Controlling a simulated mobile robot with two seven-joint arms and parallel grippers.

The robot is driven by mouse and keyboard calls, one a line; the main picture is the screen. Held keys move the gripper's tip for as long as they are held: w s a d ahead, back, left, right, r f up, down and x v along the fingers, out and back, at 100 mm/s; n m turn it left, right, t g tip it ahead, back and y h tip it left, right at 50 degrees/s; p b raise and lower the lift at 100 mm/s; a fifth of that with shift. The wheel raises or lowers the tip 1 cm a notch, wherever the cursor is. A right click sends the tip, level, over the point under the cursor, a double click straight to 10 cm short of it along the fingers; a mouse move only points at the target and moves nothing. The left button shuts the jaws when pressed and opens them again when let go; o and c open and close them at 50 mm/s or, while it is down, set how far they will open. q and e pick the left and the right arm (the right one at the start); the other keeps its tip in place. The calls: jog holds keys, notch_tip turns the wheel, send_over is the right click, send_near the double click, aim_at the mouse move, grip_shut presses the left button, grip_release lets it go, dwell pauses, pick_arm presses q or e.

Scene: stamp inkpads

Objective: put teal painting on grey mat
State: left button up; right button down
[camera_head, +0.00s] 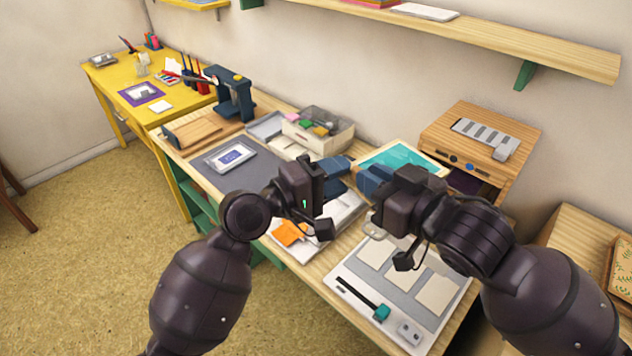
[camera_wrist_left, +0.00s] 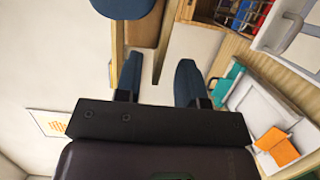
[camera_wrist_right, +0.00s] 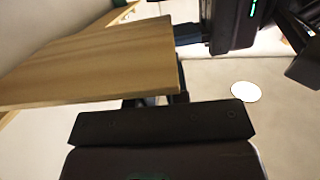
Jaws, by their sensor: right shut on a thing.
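The teal painting (camera_head: 408,157), in a pale wood frame, is tilted above the back of the table. My right gripper (camera_head: 370,182) is shut on its near edge; the painting's plain wooden back (camera_wrist_right: 95,65) fills much of the right wrist view. My left gripper (camera_head: 338,175) is beside it on the left, with its blue fingers apart in the left wrist view (camera_wrist_left: 160,82). A wooden edge shows near those fingers; I cannot tell whether they touch it. The dark grey mat (camera_head: 215,170) lies flat on the table at the left, with a white-and-blue inkpad (camera_head: 232,156) on it.
A crate of coloured things (camera_head: 318,132) and a blue press (camera_head: 233,95) stand behind the mat. An orange sheet (camera_head: 288,233) lies under my left arm. A light board with pale cards (camera_head: 348,268) is at the front right. A wooden cabinet (camera_head: 478,125) stands behind.

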pick_arm(q)
jog(key=shift+w+d, duration=0.3)
jog(key=shift+d, duration=0.15)
grip_shut()
pick_arm(e)
jog(key=c, duration=1.1)
grip_release()
jog(key=shift+o, duration=0.2)
jog(key=shift+r, duration=0.1)
notch_tip(320, 180, up, 10)
pick_arm(q)
jog(key=shift+a, duration=0.15)
pick_arm(e)
jog(key=shift+s+a, duration=0.1)
jog(key=shift+a, duration=0.05)
